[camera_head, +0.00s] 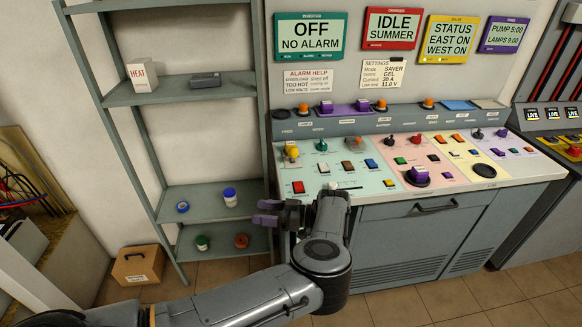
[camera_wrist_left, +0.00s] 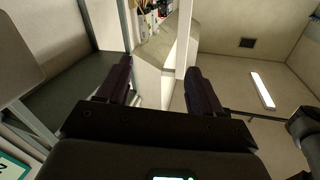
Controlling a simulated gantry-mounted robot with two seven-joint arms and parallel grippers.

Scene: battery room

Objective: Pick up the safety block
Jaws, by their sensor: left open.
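I cannot tell for certain which thing is the safety block; none carries a readable label with that name. A small dark grey block (camera_head: 205,81) lies on the upper shelf at the left. A purple block (camera_head: 418,173) on a round black base sits on the console's front. My left gripper (camera_head: 267,212) is open and empty, in front of the console's left end and to the right of the lower shelves. Its two dark fingers also show apart in the left wrist view (camera_wrist_left: 160,82), with no object between them. My right gripper is in neither view.
The grey shelf unit (camera_head: 207,196) holds a white HEAT box (camera_head: 142,75), a blue tape roll (camera_head: 182,207), and jars. The console (camera_head: 350,187) carries many knobs and buttons. A brown box (camera_head: 138,264) stands on the floor. The floor in front of the console is clear.

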